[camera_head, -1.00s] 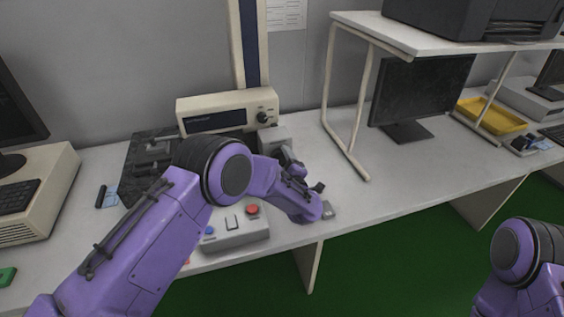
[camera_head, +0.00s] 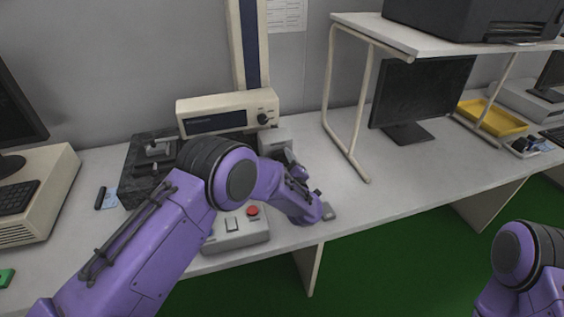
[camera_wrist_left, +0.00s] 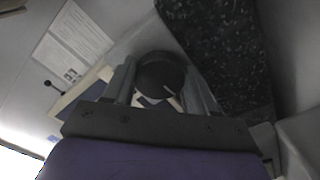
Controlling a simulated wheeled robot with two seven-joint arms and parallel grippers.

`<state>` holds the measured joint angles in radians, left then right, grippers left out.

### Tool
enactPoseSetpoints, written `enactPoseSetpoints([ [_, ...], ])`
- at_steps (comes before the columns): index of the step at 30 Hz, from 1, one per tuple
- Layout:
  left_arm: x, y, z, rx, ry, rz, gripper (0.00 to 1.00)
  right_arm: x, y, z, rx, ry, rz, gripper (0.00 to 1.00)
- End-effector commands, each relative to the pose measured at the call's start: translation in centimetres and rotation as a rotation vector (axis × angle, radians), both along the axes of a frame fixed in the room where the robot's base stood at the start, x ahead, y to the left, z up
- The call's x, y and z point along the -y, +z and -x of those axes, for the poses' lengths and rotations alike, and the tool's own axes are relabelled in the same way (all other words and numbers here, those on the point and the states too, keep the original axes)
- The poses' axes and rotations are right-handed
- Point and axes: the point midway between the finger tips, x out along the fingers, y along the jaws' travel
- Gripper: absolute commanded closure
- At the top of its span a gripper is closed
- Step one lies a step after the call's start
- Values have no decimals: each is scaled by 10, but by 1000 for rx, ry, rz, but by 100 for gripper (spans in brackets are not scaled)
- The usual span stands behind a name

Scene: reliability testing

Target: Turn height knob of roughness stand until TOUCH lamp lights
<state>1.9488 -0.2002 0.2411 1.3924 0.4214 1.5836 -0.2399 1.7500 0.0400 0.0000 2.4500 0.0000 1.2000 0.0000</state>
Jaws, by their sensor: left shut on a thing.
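The roughness stand has a dark granite base (camera_head: 135,190), partly hidden by my left arm, and a cream unit (camera_head: 228,111) with a dark display behind it. In the left wrist view a round black knob (camera_wrist_left: 160,72) with a white mark sits between the two fingers of my left gripper (camera_wrist_left: 162,85), which is shut on it. In the head view my left gripper (camera_head: 290,162) is beside the stand's right side, and its fingertips and the knob are hidden. I cannot make out a lit TOUCH lamp. My right gripper is out of view.
A grey control box (camera_head: 236,236) with a red button stands at the desk's front edge, below my left arm. A monitor (camera_head: 420,92) stands under a white shelf at right. The desk between the stand and the shelf legs is mostly clear.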

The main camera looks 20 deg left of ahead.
Motion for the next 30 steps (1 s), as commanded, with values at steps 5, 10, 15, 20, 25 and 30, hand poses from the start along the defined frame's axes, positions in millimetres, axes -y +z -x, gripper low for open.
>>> enactPoseSetpoints([
  [5, 1, -2, 1, -4, -1, 2, 18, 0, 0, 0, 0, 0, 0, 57],
  [10, 0, -1, 0, -2, -1, 1, 18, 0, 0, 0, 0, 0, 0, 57],
  [15, 9, -2, 11, -4, -3, 1, 18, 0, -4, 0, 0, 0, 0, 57],
  [20, 31, -3, 43, -3, -6, -2, 18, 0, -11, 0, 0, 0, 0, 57],
  [25, 50, -3, 73, -2, -4, -1, 18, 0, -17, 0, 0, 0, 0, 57],
  [30, 59, -2, 87, -4, -3, 0, 18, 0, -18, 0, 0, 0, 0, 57],
])
